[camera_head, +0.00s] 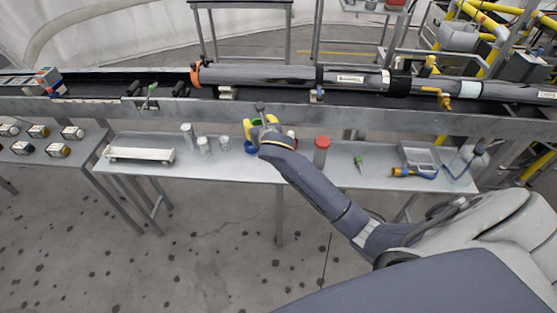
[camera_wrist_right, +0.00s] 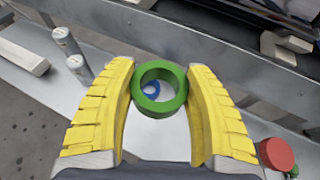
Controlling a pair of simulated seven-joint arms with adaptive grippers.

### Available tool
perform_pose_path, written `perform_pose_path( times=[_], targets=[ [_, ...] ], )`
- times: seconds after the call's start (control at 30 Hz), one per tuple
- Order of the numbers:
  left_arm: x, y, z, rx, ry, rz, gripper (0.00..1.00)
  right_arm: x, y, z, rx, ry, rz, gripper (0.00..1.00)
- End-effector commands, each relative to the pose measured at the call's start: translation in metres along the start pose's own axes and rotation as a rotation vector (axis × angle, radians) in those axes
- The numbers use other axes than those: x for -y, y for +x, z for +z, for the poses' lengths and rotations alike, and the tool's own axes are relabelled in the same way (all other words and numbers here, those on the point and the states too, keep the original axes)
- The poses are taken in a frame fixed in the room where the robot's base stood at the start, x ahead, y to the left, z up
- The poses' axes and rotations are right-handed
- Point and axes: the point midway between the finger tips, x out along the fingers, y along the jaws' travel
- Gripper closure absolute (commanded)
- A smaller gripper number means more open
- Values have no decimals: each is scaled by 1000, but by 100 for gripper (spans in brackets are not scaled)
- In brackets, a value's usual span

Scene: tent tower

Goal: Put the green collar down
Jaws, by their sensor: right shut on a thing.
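The green collar (camera_wrist_right: 179,96) is a thick ring, and my right gripper (camera_wrist_right: 160,88) is shut on it, with one yellow finger on each side. In the right wrist view, the table's pale top shows beneath the collar, and a blue ring (camera_wrist_right: 151,88) shows through its hole. In the head view, my right gripper (camera_head: 260,126) is over the back edge of the grey table (camera_head: 225,170), near the conveyor's side; the collar is hard to make out there. The height of the collar above the table is unclear. My left gripper is not in view.
A red-capped container (camera_head: 321,150) stands right of my right gripper, and several grey cylinders (camera_head: 188,134) stand left. A white tray (camera_head: 140,155) lies farther left. A grey tray (camera_head: 420,156) is at the right. The conveyor (camera_head: 120,106) borders the table's back.

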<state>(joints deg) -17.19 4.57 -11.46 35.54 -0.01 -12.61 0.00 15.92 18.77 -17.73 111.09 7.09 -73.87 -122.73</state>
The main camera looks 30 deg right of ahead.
Motion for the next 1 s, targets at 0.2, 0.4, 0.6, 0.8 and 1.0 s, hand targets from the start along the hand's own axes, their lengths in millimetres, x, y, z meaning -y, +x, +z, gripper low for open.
perform_pose_path(
  times=[0.2,0.4,0.6,0.8,1.0],
  targets=[
    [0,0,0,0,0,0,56,-2,8,-32,-6,-6,14,78],
    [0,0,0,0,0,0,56,-2,26,-73,-5,-3,14,78],
    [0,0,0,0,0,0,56,-2,42,-113,-4,-3,14,78],
    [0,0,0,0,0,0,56,-2,54,-140,-2,-4,13,78],
    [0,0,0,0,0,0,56,-2,59,-150,1,-4,14,78]
  ],
)
